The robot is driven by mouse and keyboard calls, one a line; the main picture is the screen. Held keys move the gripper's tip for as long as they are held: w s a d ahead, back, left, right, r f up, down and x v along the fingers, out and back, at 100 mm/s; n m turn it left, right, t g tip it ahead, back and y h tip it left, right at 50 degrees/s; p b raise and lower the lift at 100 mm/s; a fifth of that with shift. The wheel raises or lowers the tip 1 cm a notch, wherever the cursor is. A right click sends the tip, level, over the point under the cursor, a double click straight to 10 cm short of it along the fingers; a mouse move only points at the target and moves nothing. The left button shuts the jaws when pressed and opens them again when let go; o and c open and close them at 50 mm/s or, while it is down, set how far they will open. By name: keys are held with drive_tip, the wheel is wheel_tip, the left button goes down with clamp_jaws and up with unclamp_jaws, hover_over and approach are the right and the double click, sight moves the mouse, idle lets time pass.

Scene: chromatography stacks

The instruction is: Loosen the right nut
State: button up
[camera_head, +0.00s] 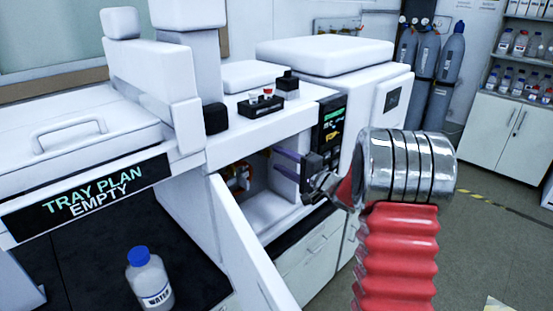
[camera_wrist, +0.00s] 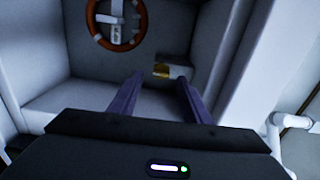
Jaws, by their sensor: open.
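The brass piece shows just beyond the fingertips; I see no contact. In the head view my gripper (camera_head: 274,160) reaches into the open compartment from the right. The nut cannot be made out in the head view.
An orange-brown coil (camera_head: 240,178) hangs at the compartment's back, also in the wrist view (camera_wrist: 97,37). The open white door (camera_head: 250,250) stands in front. A water bottle (camera_head: 149,278) sits on the dark tray at left. A vial rack (camera_head: 261,106) stands above.

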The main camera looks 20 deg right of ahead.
drive_tip(key=v, duration=1)
drive_tip(key=shift+s+d, duration=0.15)
drive_tip(key=shift+s, duration=0.2)
drive_tip(key=shift+f, duration=0.15)
